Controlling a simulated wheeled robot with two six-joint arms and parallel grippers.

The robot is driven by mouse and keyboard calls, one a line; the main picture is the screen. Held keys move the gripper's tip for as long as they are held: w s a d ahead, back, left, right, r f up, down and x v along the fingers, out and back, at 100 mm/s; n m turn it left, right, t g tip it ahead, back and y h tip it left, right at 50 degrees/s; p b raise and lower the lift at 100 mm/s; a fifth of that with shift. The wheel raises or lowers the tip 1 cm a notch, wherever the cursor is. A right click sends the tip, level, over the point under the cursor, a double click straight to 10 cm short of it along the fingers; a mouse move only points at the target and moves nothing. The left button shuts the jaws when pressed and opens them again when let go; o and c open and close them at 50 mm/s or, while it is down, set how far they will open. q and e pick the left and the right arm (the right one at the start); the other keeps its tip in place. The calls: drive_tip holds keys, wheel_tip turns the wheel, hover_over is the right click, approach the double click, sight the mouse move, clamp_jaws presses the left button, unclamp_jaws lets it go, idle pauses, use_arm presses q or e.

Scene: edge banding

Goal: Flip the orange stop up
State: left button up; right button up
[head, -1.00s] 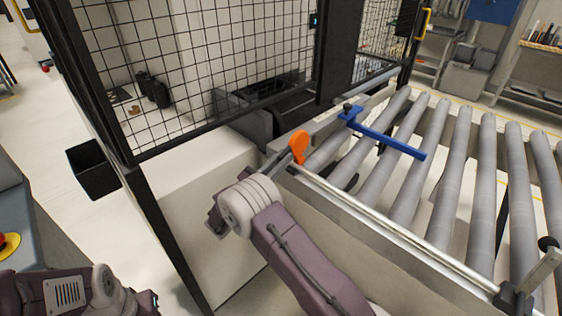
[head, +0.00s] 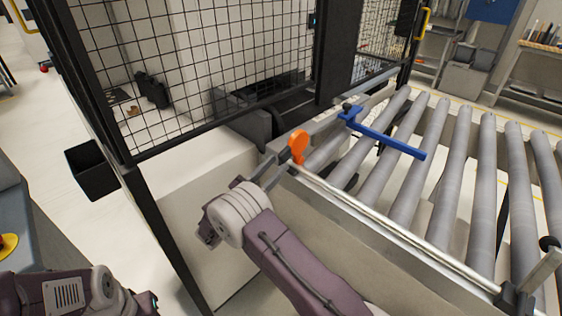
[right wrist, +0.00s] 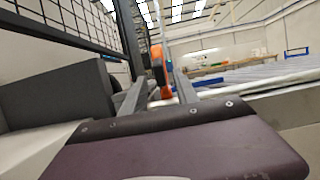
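The orange stop (head: 298,146) stands up at the near left end of the conveyor's side rail, with its rounded end on top. In the right wrist view the orange stop (right wrist: 160,70) shows beyond and between my fingers, in the gap. My right gripper (head: 276,170) is just left of and below the stop, its two grey fingers apart. It also shows open and empty in the right wrist view (right wrist: 158,90). The fingers look clear of the stop. My left arm shows at the lower left, but its gripper is out of view.
The roller conveyor (head: 430,170) lies to the right, edged by a metal rail (head: 385,228). A blue bar (head: 385,138) reaches over the rollers behind the stop.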

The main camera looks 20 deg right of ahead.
drive_tip(key=v, duration=0.6)
